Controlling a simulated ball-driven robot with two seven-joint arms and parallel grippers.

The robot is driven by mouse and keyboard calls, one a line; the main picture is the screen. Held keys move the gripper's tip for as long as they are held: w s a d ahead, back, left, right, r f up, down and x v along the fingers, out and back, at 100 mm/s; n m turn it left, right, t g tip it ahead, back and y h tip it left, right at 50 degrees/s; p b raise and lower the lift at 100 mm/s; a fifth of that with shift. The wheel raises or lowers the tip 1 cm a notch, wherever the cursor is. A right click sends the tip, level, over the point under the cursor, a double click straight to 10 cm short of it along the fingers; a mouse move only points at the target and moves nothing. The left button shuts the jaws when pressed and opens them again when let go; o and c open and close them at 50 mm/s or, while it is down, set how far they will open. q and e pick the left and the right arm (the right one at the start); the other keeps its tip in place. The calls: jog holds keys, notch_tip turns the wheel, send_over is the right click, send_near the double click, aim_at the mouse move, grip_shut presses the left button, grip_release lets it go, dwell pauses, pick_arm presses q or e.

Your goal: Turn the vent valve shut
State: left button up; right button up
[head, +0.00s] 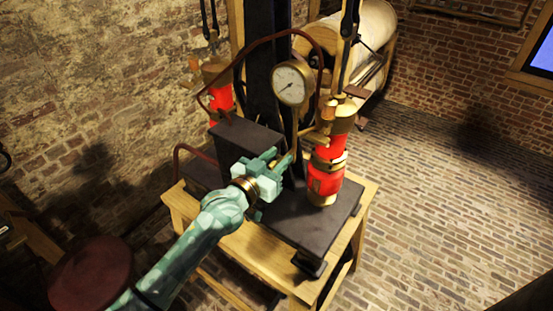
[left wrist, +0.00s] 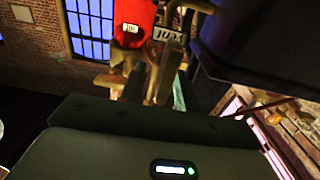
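My left gripper (head: 281,159), teal, reaches in from the lower left to the middle of the pump apparatus, just left of the red cylinder (head: 325,180) with brass fittings. In the left wrist view, brass parts (left wrist: 152,82) stand directly in front of the gripper, below the red cylinder (left wrist: 133,18). A small pale label (left wrist: 167,34) with dark lettering, perhaps naming the vent, sits beside them. The vent valve's handle cannot be made out clearly, and whether the fingers touch it is hidden. The finger gap is unclear. My right gripper is out of view.
The apparatus stands on a wooden table (head: 243,240) with a dark plate. A round gauge (head: 290,84) and a curved dark-red pipe (head: 262,42) rise above the gripper. A second red cylinder (head: 221,97) stands behind. The brick floor at the right is open.

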pick_arm(q)
grip_shut()
jog(key=shift+m, duration=0.3)
jog(key=m, duration=0.5)
jog(key=s+d+f+m, duration=0.1)
jog(key=m, duration=0.5)
jog(key=d+f+m, duration=0.1)
jog(key=m, duration=0.5)
jog(key=shift+s+f, duration=0.2)
jog(key=shift+s, duration=0.05)
jog(key=shift+m, duration=0.3)
